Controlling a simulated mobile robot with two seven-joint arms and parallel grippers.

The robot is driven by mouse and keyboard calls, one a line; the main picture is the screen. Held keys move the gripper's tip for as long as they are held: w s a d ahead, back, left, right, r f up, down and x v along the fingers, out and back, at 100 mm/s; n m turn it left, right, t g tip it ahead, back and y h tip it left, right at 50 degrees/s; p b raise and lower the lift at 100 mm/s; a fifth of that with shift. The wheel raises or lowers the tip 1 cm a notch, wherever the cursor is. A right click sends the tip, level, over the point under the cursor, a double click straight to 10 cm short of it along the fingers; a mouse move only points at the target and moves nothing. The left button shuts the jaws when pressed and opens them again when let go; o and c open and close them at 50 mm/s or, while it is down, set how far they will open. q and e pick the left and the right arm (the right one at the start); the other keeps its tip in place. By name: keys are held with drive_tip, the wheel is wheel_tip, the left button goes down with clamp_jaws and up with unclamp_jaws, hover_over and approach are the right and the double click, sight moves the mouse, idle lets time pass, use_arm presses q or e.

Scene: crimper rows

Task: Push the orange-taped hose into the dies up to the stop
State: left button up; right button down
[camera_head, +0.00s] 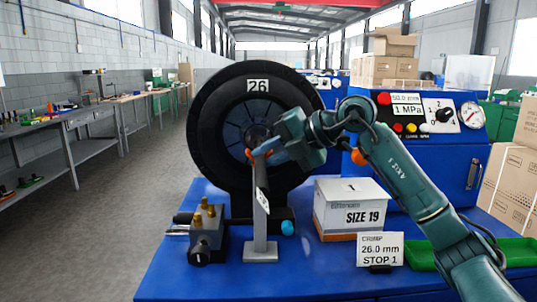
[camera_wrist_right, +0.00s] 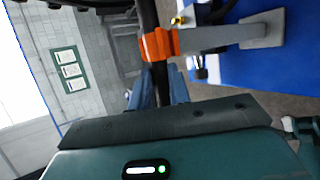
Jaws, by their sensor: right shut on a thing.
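The crimper (camera_head: 212,110) is a large black ring marked 26, with dark die segments (camera_head: 236,130) around its opening. My right gripper (camera_head: 278,152) is in front of the opening, to its right. In the right wrist view its blue fingers (camera_wrist_right: 158,92) are shut on a black hose (camera_wrist_right: 149,14). An orange band (camera_wrist_right: 159,44) is around the hose just beyond the fingertips, at the top of a grey post (camera_wrist_right: 222,36). Orange also shows at the post's top in the head view (camera_head: 249,155). The hose's end and its depth in the dies are hidden. My left gripper is not in view.
The grey post stands on the blue table (camera_head: 180,270). A brass-fitted block (camera_head: 207,235) is left of it. A SIZE 19 box (camera_head: 350,208), a card reading 26.0 mm STOP 1 (camera_head: 380,250) and a green tray (camera_head: 515,252) are to the right. A control panel (camera_head: 430,112) stands behind.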

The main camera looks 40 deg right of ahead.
drive_tip(key=shift+r, duration=0.1)
drive_tip(key=c, duration=1.3)
unclamp_jaws()
drive_tip(key=shift+c, duration=0.2)
drive_tip(key=o, duration=1.3)
drive_tip(key=shift+b+v, duration=0.45)
drive_tip(key=shift+v, duration=3.05)
drive_tip(key=shift+c, duration=0.4)
